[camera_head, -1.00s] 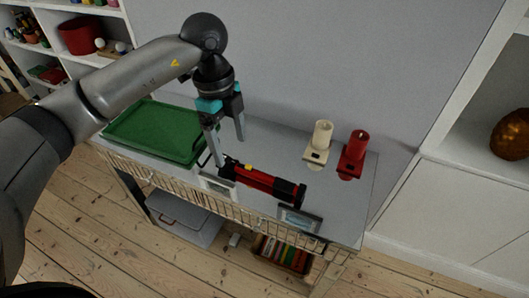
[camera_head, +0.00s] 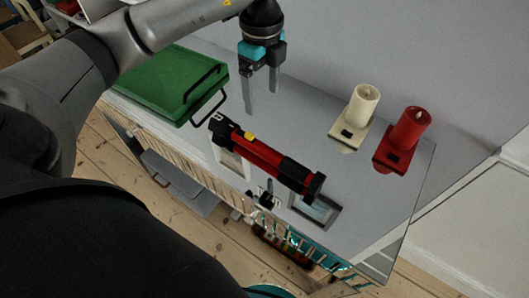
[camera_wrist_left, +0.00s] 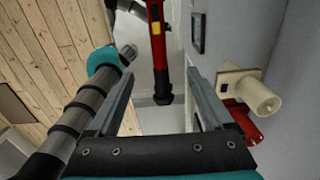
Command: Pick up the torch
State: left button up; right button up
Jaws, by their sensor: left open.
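The torch (camera_head: 259,152) is red and black with a yellow button. It lies on the grey top of the cabinet (camera_head: 345,185), slanting from the green tray's handle toward the front right. In the left wrist view the torch (camera_wrist_left: 160,45) shows beyond and between my fingers. My left gripper (camera_head: 262,104) is open and empty. It points down above the cabinet top, just behind the torch's left half, and appears apart from it. Its two spread fingers also show in the left wrist view (camera_wrist_left: 160,85). My right gripper cannot be made out.
A green tray (camera_head: 170,85) with dark handles stands left of the torch. A cream candle (camera_head: 361,106) and a red candle (camera_head: 409,128) in holders stand at the right. Small picture frames (camera_head: 315,209) lie near the front edge. Bare grey surface lies behind the torch.

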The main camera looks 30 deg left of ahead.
pick_arm(q)
notch_tip(320, 180, down, 3)
jog(key=b, duration=0.4)
send_near(262, 145)
notch_tip(262, 145, down, 5)
jog(key=shift+w+f, duration=0.1)
jog(key=shift+w, duration=0.05)
jog(key=f, duration=0.3)
jog(key=f+b, duration=0.1)
jog(key=f, duration=0.1)
jog(key=shift+s+f, duration=0.1)
jog(key=shift+s, duration=0.15)
jog(key=shift+c, duration=0.2)
jog(key=c, duration=0.9)
grip_shut()
pick_arm(e)
notch_tip(262, 145, down, 6)
jog(key=w, duration=0.2)
jog(key=shift+d, duration=0.15)
jog(key=shift+f, duration=0.1)
